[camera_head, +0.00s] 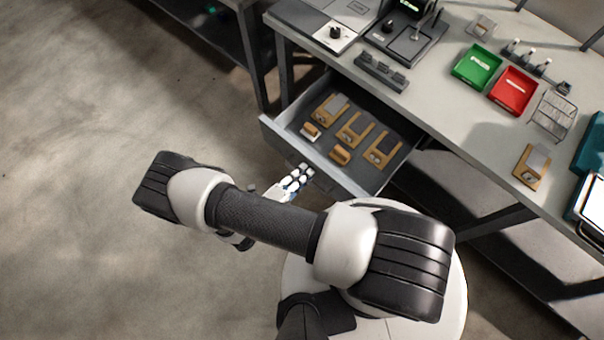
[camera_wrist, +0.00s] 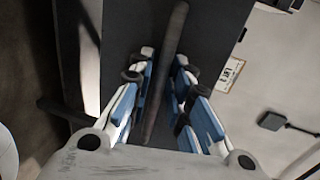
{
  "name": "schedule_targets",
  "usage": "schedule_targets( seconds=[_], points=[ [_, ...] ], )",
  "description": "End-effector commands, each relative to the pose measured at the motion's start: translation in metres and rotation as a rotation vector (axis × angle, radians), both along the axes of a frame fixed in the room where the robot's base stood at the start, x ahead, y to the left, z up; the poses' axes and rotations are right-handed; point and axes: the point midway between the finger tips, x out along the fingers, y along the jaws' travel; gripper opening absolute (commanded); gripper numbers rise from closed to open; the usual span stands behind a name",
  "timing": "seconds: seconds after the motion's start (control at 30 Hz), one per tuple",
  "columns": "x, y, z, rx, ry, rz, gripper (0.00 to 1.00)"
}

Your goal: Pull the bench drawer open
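The bench drawer (camera_head: 352,181) is pulled well out from under the bench, and its inside shows in the head view. My gripper (camera_head: 304,172) is at the outer side of the drawer front, near its middle. In the wrist view the dark bar handle (camera_wrist: 176,40) runs between the two fingers of my gripper (camera_wrist: 166,78). The fingers stand apart on either side of the handle, with a narrow gap visible. They do not look clamped on it. In the head view my gripper and arm hide the handle.
Several orange-brown pieces (camera_head: 354,129) lie in the drawer. On the bench top (camera_head: 437,105) are a green tray (camera_head: 477,66), a red tray (camera_head: 512,91), a wire rack (camera_head: 554,112) and a dark block (camera_head: 381,72). The floor (camera_head: 90,90) left of the drawer is clear.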

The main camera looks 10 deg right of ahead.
Motion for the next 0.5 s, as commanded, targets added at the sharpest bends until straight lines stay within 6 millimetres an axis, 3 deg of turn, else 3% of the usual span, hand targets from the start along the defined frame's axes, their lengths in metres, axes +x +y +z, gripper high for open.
schedule_targets(
  seconds=[0.17, 0.5],
  points=[
    [-0.008, 0.013, 0.003, 0.001, -0.001, 0.004, 0.18],
    [-0.048, 0.069, 0.017, 0.004, -0.002, 0.006, 0.18]
  ],
)
